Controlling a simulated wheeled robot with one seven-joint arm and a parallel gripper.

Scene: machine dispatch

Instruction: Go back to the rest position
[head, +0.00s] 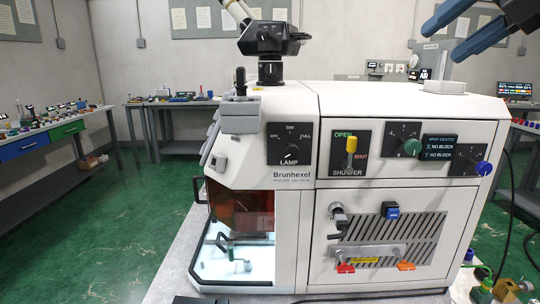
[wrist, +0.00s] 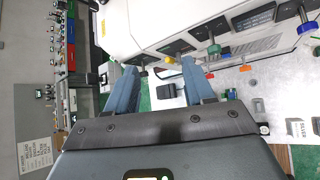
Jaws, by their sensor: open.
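My gripper (wrist: 157,82) shows in the wrist view with its two blue fingers spread apart and nothing between them. In the head view my gripper (head: 463,28) is at the top right, partly cut off by the frame edge, in the air above the right part of the white Brunhexel machine (head: 400,108). The machine stands on a light table. Its front has a lamp dial (head: 291,150), a yellow shutter lever (head: 351,146), a green knob (head: 411,147) and a blue knob (head: 485,168).
A microscope-like eyepiece head (head: 268,40) rises from the machine's top. An amber window (head: 245,208) covers a lit chamber at lower left. Benches with small items line the left (head: 60,130) and back walls. The green floor (head: 130,200) at left is clear. Small coloured parts lie at lower right.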

